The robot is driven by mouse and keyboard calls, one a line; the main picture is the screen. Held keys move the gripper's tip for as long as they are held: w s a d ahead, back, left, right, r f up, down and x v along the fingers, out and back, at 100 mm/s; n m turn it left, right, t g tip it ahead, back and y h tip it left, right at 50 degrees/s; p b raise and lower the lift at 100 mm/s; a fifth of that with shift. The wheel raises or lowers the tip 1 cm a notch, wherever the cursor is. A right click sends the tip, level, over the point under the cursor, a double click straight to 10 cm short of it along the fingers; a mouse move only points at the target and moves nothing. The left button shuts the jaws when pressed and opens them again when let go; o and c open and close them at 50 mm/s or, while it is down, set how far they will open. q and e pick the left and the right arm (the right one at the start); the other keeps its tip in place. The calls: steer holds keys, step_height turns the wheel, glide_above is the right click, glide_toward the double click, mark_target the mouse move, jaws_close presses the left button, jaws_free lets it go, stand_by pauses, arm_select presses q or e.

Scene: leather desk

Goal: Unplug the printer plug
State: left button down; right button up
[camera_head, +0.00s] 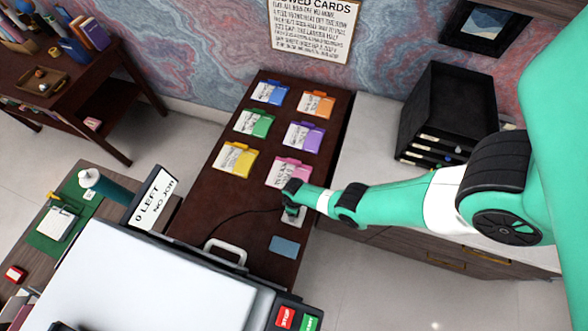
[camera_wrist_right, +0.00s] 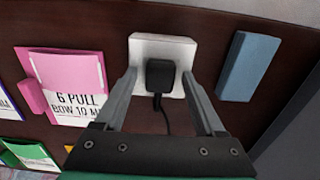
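The black printer plug (camera_wrist_right: 160,74) sits in a white socket block (camera_wrist_right: 150,48) on the dark brown leather desk. A black cord runs from the plug. My right gripper (camera_wrist_right: 159,80) is open over the socket, with one finger on each side of the plug and visible gaps between. In the head view my right gripper (camera_head: 292,197) is above the white socket block (camera_head: 293,216) and hides the plug. The cord (camera_head: 235,215) runs left toward the printer (camera_head: 150,285), beside a sign reading "0 LEFT NO JOB" (camera_head: 152,199). My left gripper is not in view.
Several coloured card packets lie on the desk; the pink packet (camera_wrist_right: 65,75) is left of the socket. A blue block (camera_wrist_right: 249,66) lies to its right. A black drawer rack (camera_head: 449,115) stands at the back right. Red (camera_head: 285,317) and green buttons sit at the printer's front.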

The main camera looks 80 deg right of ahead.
jaws_close()
steer(key=shift+r, duration=0.1)
steer(key=shift+r+p, duration=2.95)
steer(key=shift+p, duration=0.1)
